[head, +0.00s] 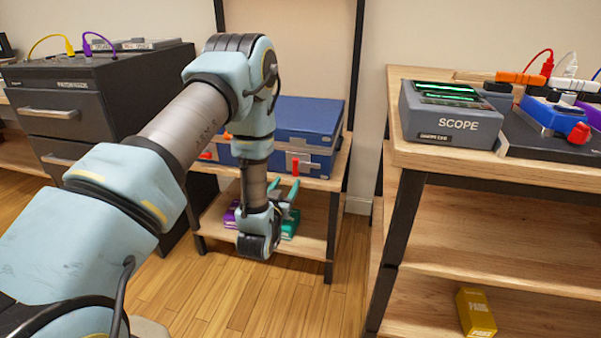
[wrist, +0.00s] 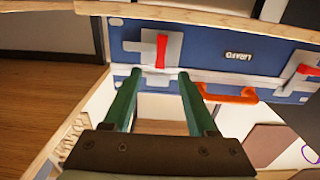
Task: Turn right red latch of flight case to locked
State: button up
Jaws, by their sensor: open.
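The blue flight case (head: 310,118) sits on the upper board of a wooden shelf unit. Its right red latch (head: 295,166) stands upright on a metal plate. The wrist view appears turned over, and there this latch (wrist: 161,50) is on the left, its bar upright. The left red latch (head: 208,154) is tilted; it also shows at the right of the wrist view (wrist: 306,69). My gripper (head: 284,185) is open and empty just below the right latch. In the wrist view its green fingertips (wrist: 160,74) lie either side of the latch's line; contact cannot be told.
An orange handle (wrist: 230,94) is between the latches. Purple and green boxes (head: 289,223) lie on the lower board (head: 308,235). A bench with a scope (head: 450,115) stands at right, a dark drawer cabinet (head: 75,105) at left. Floor in front is clear.

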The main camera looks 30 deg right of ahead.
aim_at(295, 167)
jog(key=x, duration=0.9)
jog(key=shift+w, duration=0.1)
grip_shut()
dwell(0.4)
